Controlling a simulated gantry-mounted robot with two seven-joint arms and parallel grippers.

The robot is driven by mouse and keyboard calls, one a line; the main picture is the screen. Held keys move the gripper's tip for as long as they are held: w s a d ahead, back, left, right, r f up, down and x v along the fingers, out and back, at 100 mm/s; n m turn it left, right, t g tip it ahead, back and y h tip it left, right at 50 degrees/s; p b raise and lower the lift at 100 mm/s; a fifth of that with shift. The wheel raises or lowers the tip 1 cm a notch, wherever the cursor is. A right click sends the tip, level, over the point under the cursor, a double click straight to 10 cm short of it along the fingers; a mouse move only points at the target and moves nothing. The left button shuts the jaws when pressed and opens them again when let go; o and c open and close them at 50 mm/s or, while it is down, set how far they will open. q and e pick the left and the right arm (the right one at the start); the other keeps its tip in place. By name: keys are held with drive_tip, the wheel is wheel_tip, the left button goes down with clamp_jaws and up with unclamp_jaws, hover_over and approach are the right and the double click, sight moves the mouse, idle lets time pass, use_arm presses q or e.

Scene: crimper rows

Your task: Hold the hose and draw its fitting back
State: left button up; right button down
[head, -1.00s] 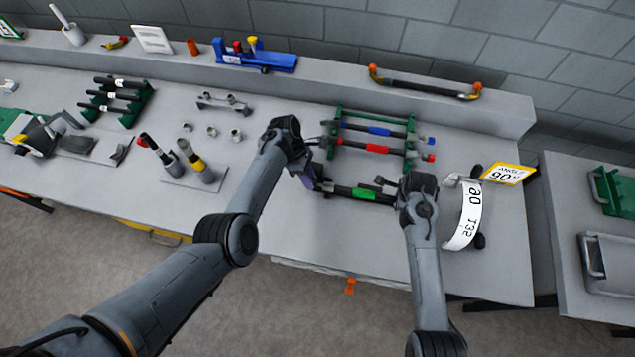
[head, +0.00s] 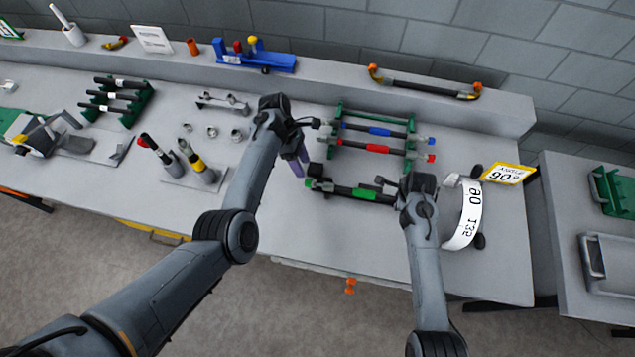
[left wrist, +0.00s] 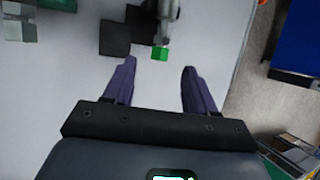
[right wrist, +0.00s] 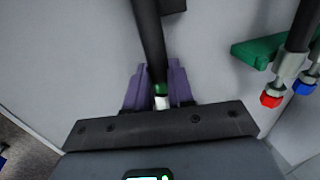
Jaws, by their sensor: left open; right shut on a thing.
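The hose (head: 343,191) is black with a green band and lies at the front of the green rack. Its left-end fitting (head: 318,185) is grey with a green tip; in the left wrist view the fitting (left wrist: 166,14) points its green tip toward my fingers. My left gripper (head: 297,163) is open and empty, up and left of the fitting and apart from it. My right gripper (right wrist: 160,92) is shut on the hose near its right end; the hose (right wrist: 149,42) runs between its purple fingers. In the head view my right arm hides the hose's right end.
The green rack (head: 341,113) behind holds a blue-banded hose (head: 372,129) and a red-banded hose (head: 370,147). A curved white gauge (head: 467,217) stands right of my right arm. Grey fittings (head: 213,131) and upright tools (head: 197,166) stand to the left.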

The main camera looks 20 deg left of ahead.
use_arm(q)
drive_tip(key=shift+v, duration=2.65)
use_arm(e)
drive_tip(key=c, duration=0.9)
unclamp_jaws()
